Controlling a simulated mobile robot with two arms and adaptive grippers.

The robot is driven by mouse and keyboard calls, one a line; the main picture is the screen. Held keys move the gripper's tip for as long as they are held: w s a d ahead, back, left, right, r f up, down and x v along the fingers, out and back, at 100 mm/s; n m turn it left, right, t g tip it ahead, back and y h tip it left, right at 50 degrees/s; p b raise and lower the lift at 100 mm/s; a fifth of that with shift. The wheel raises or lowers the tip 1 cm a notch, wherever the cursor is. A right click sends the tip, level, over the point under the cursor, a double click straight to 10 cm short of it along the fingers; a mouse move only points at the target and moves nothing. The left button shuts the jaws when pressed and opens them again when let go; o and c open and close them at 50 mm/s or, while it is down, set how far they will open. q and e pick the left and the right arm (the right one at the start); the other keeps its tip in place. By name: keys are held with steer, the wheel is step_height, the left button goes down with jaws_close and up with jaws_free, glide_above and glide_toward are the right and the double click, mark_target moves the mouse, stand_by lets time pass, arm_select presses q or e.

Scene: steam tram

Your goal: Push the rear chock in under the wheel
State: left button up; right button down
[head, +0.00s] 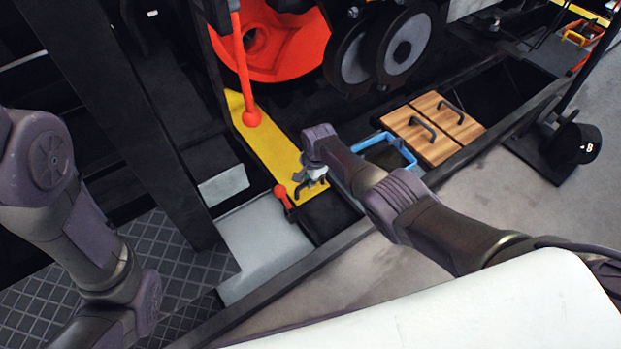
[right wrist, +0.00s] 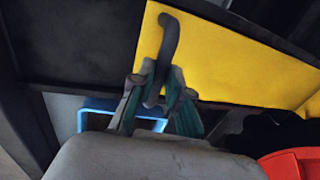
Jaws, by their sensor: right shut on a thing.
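A long yellow piece (head: 285,155) with a dark curved handle at its near end lies in the dark bay; I take it for the chock. Its far end reaches beside the large orange-red wheel (head: 305,62), whose lowest part I cannot make out. My right gripper (head: 312,180) is at the near end. In the right wrist view the yellow face (right wrist: 235,65) fills the upper right, and my right gripper (right wrist: 157,97) is shut on the dark handle (right wrist: 168,45). My left arm shows at the left, but its gripper is outside the picture.
Red ball-ended levers (head: 252,118) stand beside the yellow piece. A blue frame (head: 405,150) and wooden lids with handles (head: 430,130) lie to the right. A dark rail (head: 300,275) edges the bay. A black post with a round weight (head: 578,143) stands far right.

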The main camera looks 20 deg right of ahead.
steer(key=shift+w+d+r, duration=0.1)
steer(key=shift+w+r, duration=0.1)
steer(key=shift+w, duration=0.15)
steer(key=c, duration=1.4)
jaws_free()
steer(key=shift+o, duration=1.1)
steer(key=shift+f, duration=0.1)
steer(key=shift+o, duration=0.2)
steer(key=shift+s, duration=0.1)
steer(key=shift+a, duration=0.2)
step_height(320, 180, up, 12)
steer(key=s+d, duration=0.1)
steer(key=s, duration=0.1)
steer(key=shift+f, duration=0.15)
steer(key=shift+s, duration=0.1)
